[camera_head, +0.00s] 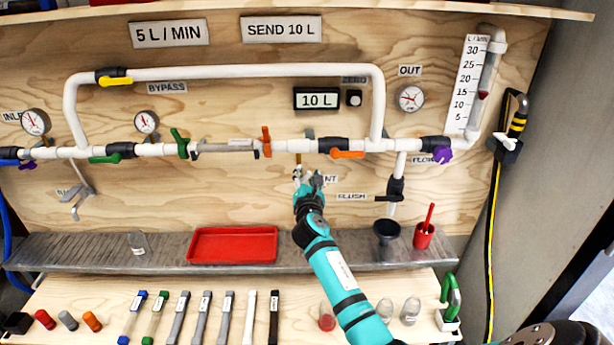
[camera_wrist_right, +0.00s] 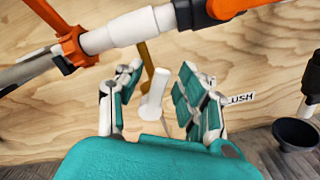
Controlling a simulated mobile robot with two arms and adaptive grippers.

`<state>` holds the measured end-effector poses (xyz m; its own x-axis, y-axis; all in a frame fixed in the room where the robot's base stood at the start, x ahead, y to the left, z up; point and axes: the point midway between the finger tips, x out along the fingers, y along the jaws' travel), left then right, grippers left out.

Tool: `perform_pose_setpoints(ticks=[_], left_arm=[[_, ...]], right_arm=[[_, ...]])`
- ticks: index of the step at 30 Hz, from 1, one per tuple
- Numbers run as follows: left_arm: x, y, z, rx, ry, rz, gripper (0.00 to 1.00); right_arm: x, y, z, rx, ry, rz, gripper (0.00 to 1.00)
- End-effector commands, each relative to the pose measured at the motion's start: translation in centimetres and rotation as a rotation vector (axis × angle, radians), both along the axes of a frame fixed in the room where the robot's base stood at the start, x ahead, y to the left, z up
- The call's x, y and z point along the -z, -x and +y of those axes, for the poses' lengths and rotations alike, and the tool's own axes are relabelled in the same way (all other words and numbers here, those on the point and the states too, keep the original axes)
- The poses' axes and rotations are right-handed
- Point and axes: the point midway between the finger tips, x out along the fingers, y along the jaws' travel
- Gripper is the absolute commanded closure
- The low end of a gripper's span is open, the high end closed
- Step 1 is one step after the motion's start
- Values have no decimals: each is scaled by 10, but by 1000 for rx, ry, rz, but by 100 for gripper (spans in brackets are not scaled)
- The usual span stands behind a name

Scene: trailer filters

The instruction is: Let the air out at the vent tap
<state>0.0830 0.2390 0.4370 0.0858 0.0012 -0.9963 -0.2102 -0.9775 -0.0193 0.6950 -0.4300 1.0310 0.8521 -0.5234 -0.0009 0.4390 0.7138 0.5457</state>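The vent tap (camera_head: 298,166) hangs below the white pipe, its label partly hidden by my right gripper. In the right wrist view it shows as a brass stem (camera_wrist_right: 147,62) with a pale handle or spout (camera_wrist_right: 154,94) at its lower end. My right gripper (camera_head: 310,178) is raised to it from below. In the wrist view the two fingers of my right gripper (camera_wrist_right: 150,92) stand apart on either side of the pale part, with gaps visible. Whether either finger touches it I cannot tell. My left gripper is not in view.
The orange valve handle (camera_head: 347,154) and white pipe (camera_head: 270,146) are close above my right gripper. A red tray (camera_head: 233,245) lies on the grey shelf (camera_head: 70,250). Filter cartridges lie in front.

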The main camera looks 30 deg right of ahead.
Motion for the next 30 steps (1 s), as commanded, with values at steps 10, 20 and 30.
perform_pose_setpoints(ticks=[10,20,30], left_arm=[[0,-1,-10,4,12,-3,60],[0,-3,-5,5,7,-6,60],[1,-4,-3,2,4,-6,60]], right_arm=[[0,-3,-2,-1,0,0,63],[0,-3,-2,-1,0,0,100],[1,-3,-2,-1,-11,-6,100]])
